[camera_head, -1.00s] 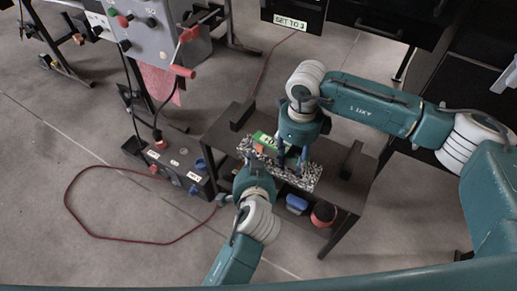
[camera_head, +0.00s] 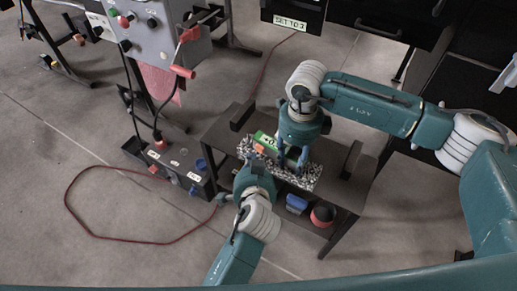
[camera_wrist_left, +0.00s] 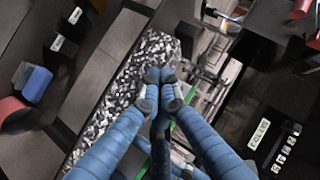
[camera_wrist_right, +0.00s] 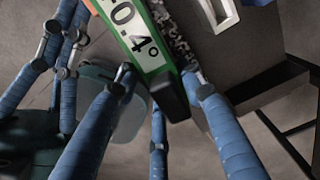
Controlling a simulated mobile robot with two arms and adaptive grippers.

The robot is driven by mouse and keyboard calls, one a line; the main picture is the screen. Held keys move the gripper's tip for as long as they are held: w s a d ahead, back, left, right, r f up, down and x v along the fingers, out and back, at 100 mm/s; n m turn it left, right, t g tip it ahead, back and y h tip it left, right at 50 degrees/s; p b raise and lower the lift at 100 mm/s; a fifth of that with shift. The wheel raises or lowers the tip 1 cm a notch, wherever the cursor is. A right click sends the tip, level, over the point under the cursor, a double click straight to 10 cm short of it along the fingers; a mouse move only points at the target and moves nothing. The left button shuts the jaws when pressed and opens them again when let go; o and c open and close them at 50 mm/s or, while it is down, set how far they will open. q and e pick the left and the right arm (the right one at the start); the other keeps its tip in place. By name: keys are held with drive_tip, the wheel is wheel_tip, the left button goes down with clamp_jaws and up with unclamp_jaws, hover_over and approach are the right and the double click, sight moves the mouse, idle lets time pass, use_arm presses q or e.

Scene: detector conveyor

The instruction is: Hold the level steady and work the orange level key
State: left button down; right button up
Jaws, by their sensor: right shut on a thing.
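The green level (camera_head: 262,137) lies on the speckled slab on the low dark table, and its display reads 0.4° in the right wrist view (camera_wrist_right: 136,32). The orange key (camera_head: 258,149) is at the level's near left end in the head view. My right gripper (camera_wrist_right: 158,82) is shut on the level, a finger on each side of it. My left gripper (camera_head: 250,168) is just in front of the slab, close to the orange key. Its fingertips (camera_wrist_left: 163,82) are together with nothing seen between them. I cannot tell whether they touch the key.
The speckled slab (camera_head: 307,177) lies across the table (camera_head: 222,133), with dark upright blocks (camera_head: 241,116) at the ends. A blue item (camera_head: 297,203) and a red bin (camera_head: 323,214) sit below. A control box (camera_head: 178,168) and red cable (camera_head: 78,222) are on the floor at left.

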sight(255, 147)
use_arm(q)
drive_tip(key=shift+w+d+r+n, duration=0.15)
drive_tip(key=shift+w+d+r, duration=0.15)
drive_tip(key=shift+r, duration=0.25)
drive_tip(key=shift+w+d+r+n, duration=0.15)
drive_tip(key=shift+w+d+r, duration=0.15)
drive_tip(key=shift+r, duration=0.2)
drive_tip(key=shift+s+r, duration=0.1)
drive_tip(key=shift+r, duration=0.25)
use_arm(e)
drive_tip(key=shift+w+f, duration=0.1)
drive_tip(key=shift+w, duration=0.1)
use_arm(q)
drive_tip(key=shift+s+r, duration=0.2)
drive_tip(key=shift+r, duration=0.1)
drive_tip(key=shift+s+f, duration=0.1)
use_arm(e)
drive_tip(key=shift+s, duration=0.1)
use_arm(q)
drive_tip(key=s+a, duration=0.1)
drive_tip(key=s, duration=0.1)
drive_tip(key=s+a, duration=0.2)
